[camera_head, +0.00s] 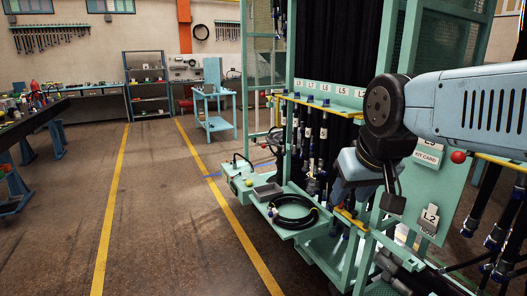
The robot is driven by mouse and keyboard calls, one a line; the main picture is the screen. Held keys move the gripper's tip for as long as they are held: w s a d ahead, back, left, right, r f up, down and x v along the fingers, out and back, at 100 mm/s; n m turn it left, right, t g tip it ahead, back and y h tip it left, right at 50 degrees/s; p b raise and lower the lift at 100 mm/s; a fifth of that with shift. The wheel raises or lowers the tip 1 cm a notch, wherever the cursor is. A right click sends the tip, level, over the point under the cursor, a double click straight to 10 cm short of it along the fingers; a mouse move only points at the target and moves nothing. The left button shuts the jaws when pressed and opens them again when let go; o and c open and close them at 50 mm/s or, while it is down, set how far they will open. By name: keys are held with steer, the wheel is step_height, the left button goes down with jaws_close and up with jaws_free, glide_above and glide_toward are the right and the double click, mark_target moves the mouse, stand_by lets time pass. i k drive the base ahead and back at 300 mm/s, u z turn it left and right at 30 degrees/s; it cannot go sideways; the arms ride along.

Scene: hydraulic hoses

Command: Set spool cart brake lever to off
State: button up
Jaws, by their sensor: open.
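The teal cart-like frame (291,85) stands at centre right, hung with dark hoses and with a low shelf at its base. I cannot tell for sure which part is the brake lever. A red ball knob (458,157) shows at the right, beside a labelled panel. A small yellow part (350,215) shows low on the frame, just below my wrist. My gripper (372,203) hangs down from the arm in front of the frame, open, with nothing seen between its fingers. The arm hides part of the frame behind it, and contact cannot be told.
A coiled black hose (293,212) and a grey tray (267,191) lie on the low shelf. Labels mark the upper rail. A small blue cart (213,108) and a shelf rack (146,85) stand behind. A workbench (30,118) is at left. The yellow-lined floor at centre left is clear.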

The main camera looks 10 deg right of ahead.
mark_target(262, 146)
steer(key=z, duration=0.05)
steer(key=k, duration=0.25)
steer(key=u, duration=0.3)
steer(key=i, duration=1.5)
steer(key=z, duration=0.25)
steer(key=i, duration=1.15)
steer(key=z, duration=0.15)
